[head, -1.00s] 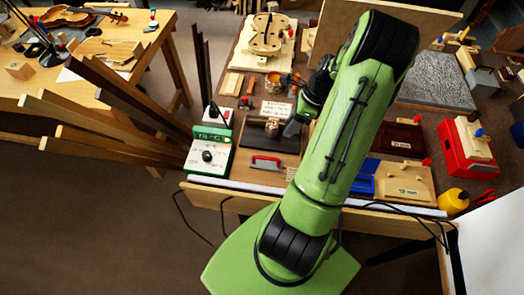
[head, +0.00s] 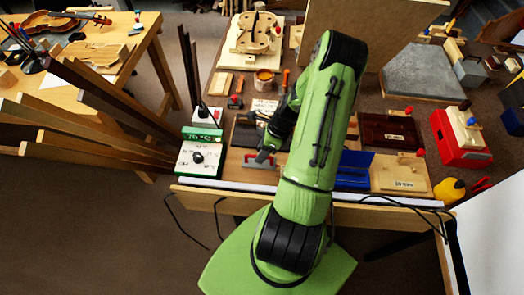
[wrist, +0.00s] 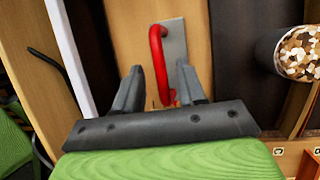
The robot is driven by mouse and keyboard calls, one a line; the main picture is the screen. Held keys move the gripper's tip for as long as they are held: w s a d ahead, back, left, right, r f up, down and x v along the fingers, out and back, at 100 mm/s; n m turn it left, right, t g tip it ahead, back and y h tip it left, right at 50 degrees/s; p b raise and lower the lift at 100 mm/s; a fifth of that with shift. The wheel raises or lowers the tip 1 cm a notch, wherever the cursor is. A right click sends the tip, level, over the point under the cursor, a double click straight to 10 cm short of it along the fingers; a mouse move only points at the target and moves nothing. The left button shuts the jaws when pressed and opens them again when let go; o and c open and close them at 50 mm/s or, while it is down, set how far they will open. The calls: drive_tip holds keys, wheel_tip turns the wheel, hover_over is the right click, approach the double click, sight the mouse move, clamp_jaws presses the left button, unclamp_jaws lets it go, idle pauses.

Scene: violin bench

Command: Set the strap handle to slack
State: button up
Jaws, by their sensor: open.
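The strap handle looks to be the red bar handle (head: 256,161) on a pale grey plate at the bench's front edge. In the wrist view the red handle (wrist: 157,50) stands on its grey plate (wrist: 174,45), its bar running lengthwise between my fingers. My gripper (wrist: 158,82) is open, one finger on each side of the handle's near end; I cannot tell whether either touches. In the head view my gripper (head: 268,148) is over the handle and partly hides it. No strap can be made out.
A white control box (head: 199,157) with a black knob and green display stands left of the handle. A mottled cylinder (wrist: 298,48) is at the right in the wrist view. Long wooden strips (head: 85,125) jut in from the left. A blue tray (head: 354,170) lies to the right.

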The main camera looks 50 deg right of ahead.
clamp_jaws()
drive_tip(key=w+d, duration=0.2)
drive_tip(key=shift+d, duration=0.4)
unclamp_jaws()
drive_tip(key=shift+w, duration=0.1)
drive_tip(key=p+v, duration=0.2)
drive_tip(key=v, duration=1.4)
